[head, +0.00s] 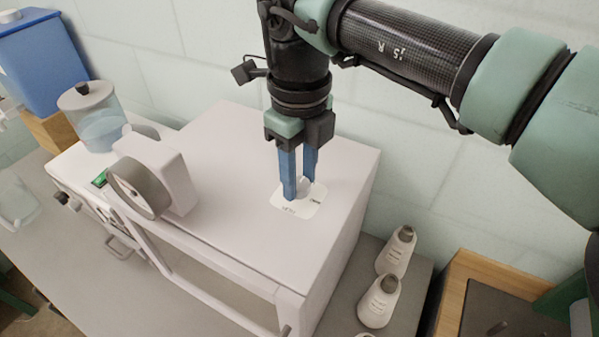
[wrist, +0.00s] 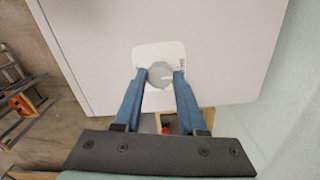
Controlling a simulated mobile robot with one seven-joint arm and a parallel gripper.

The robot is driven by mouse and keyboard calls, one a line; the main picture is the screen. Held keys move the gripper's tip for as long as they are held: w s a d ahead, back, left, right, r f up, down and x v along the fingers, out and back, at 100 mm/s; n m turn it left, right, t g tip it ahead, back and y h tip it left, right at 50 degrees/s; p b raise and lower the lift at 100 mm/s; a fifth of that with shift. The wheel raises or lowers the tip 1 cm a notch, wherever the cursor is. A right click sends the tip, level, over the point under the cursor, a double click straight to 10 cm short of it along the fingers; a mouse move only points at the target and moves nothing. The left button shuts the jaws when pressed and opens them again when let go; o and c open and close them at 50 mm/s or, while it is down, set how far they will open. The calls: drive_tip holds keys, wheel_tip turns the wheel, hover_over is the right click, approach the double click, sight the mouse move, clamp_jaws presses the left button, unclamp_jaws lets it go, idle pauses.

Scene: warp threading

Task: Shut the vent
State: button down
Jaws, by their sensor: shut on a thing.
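The vent is a grey round knob (wrist: 160,75) on a white label plate (wrist: 151,54), on the flat top of the white machine (head: 235,150). In the head view the plate (head: 311,205) shows around the fingertips, near the right end of the top. My gripper (head: 297,188) points straight down with its blue fingers around the knob. In the wrist view the fingertips (wrist: 163,76) press on the knob from both sides. The plate carries small dark print, too small to read. The fingers hide part of the knob in the head view.
A large round dial (head: 138,188) stands on the machine's front left. A clear jar with a grey lid (head: 92,115) and a blue container (head: 38,62) are at the left. The top around the plate is clear.

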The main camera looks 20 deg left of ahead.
sight(299, 183)
drive_tip(key=shift+r, duration=0.1)
idle(0.4)
drive_tip(key=shift+c, duration=2.3)
unclamp_jaws()
wheel_tip(299, 183, up, 13)
drive_tip(key=b, duration=0.1)
